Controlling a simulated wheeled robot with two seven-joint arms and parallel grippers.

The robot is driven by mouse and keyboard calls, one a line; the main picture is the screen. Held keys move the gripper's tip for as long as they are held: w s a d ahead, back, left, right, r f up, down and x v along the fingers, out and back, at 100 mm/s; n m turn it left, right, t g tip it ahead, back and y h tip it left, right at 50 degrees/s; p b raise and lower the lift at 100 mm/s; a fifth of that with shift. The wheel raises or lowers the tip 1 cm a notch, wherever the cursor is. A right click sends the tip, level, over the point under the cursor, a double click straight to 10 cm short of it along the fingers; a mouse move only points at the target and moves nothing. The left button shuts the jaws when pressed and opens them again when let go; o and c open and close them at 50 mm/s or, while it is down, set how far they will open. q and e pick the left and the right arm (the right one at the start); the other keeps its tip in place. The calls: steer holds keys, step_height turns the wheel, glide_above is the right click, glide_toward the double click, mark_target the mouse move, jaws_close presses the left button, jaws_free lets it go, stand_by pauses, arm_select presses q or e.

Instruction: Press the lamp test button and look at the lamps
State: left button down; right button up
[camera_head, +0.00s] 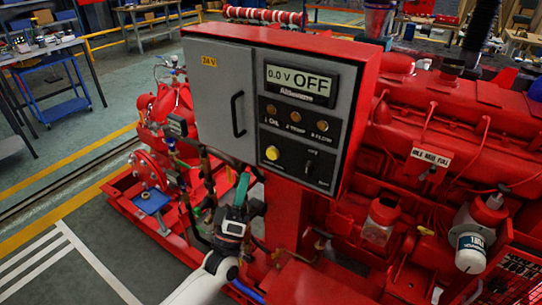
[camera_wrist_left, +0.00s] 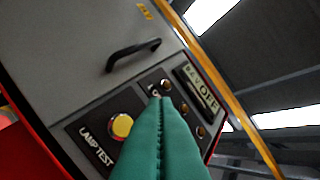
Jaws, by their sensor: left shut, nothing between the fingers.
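The yellow lamp test button (camera_head: 272,153) sits low on the black panel of the red control box, and it also shows in the left wrist view (camera_wrist_left: 121,126) beside its "LAMP TEST" label. Three round lamps (camera_head: 296,116) sit in a row above it and look dull amber, not lit. They are partly visible in the left wrist view (camera_wrist_left: 184,108). The display (camera_head: 301,83) above reads 0.0 V and OFF. My left gripper (camera_head: 242,180) is shut and empty, with green fingers, below and left of the button, apart from it in the head view. My right gripper is not in view.
A grey door with a black handle (camera_head: 238,114) fills the box's left half. A selector knob (camera_head: 310,166) sits right of the button. Red engine parts and a jar (camera_head: 380,222) stand to the right. Open floor lies at left.

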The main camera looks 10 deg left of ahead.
mark_target(269, 150)
arm_select(q)
steer(key=w+d+b, duration=0.2)
steer(key=w+b, duration=0.2)
steer(key=w, duration=0.3)
steer(key=shift+w+d, duration=0.15)
steer(key=shift+d, duration=0.15)
steer(key=shift+f, duration=0.1)
stand_by(1.6)
steer(key=shift+w+d+b, duration=0.15)
steer(key=shift+w+b, duration=0.2)
steer(key=shift+w, duration=0.05)
steer(key=shift+w+d+b, duration=0.15)
steer(key=shift+w+b, duration=0.25)
steer(key=shift+b, duration=0.05)
stand_by(0.5)
steer(key=shift+s, duration=0.1)
steer(key=shift+s+a+p, duration=0.3)
steer(key=shift+s+p, duration=0.15)
steer(key=shift+s, duration=0.3)
